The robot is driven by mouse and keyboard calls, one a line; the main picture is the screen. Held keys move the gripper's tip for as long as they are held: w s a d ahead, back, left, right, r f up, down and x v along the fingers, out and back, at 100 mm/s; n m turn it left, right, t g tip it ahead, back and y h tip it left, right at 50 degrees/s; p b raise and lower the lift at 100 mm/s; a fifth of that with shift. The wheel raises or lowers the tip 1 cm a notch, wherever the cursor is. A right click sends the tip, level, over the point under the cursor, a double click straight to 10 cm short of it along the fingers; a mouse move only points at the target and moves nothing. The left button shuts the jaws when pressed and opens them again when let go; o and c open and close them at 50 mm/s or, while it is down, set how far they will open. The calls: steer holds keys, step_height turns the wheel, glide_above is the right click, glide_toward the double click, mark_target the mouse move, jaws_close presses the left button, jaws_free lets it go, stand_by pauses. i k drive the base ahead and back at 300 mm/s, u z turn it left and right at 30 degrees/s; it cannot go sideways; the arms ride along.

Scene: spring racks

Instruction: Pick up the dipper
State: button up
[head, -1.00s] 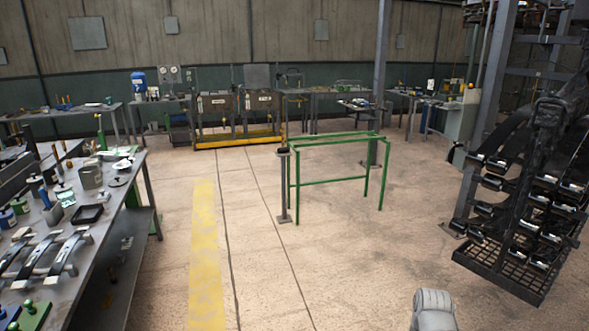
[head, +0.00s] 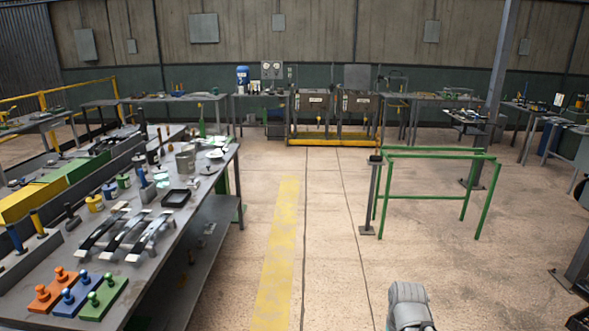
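I cannot make out a dipper for certain in the head view. Many small tools and vessels stand on the long grey workbench (head: 222,172) at the left, among them a grey metal can (head: 185,160), but they are too small to name surely. Two boxy tanks on a yellow-based stand (head: 335,141) are at the far wall, and no dipper is clear there either. A grey rounded part of my arm shows at the bottom, right of centre. My gripper's fingers are not in view.
A green frame (head: 428,153) stands on the floor right of centre, with a grey post (head: 368,198) at its left. Leaf springs (head: 127,233), a black tray (head: 175,198) and coloured knobbed blocks (head: 74,297) lie on the left bench. The floor aisle with a yellow strip (head: 277,250) is clear.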

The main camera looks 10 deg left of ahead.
mark_target(193, 129)
steer(key=u, duration=0.3)
steer(key=i, duration=0.8)
steer(key=u, duration=0.5)
steer(key=i, duration=0.8)
steer(key=u, duration=0.35)
steer(key=i, duration=2.1)
steer(key=u, duration=0.05)
